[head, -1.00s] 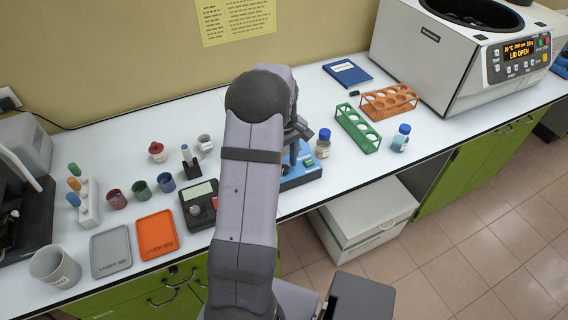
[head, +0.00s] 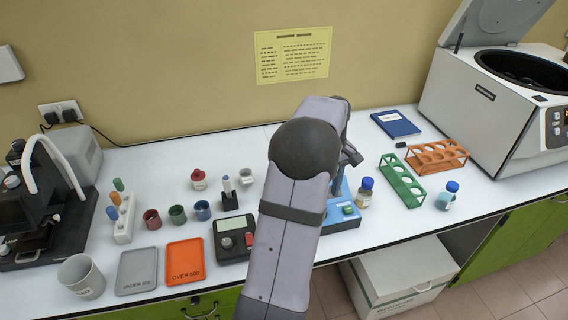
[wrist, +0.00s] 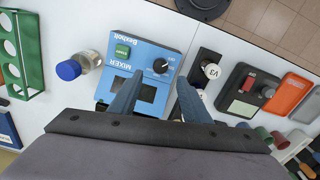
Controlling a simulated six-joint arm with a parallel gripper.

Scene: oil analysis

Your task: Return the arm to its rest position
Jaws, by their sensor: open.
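My gripper (wrist: 157,98) is open in the wrist view, its two blue-grey fingers apart with nothing between them. It hangs above the blue mixer (wrist: 148,62), which has a green button and a black knob. In the head view my bent arm rises in front of the bench and hides the gripper's fingers and part of the mixer (head: 343,213). A vial with a blue cap (head: 364,193) stands right beside the mixer; it also shows at the left in the wrist view (wrist: 80,66).
A green rack (head: 402,181), an orange rack (head: 437,156), another blue-capped bottle (head: 447,196) and an open-lidded centrifuge (head: 490,105) are on the right. Left are a dark scale (head: 232,240), an orange tray (head: 185,262), a grey tray (head: 137,270), cups and a microscope.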

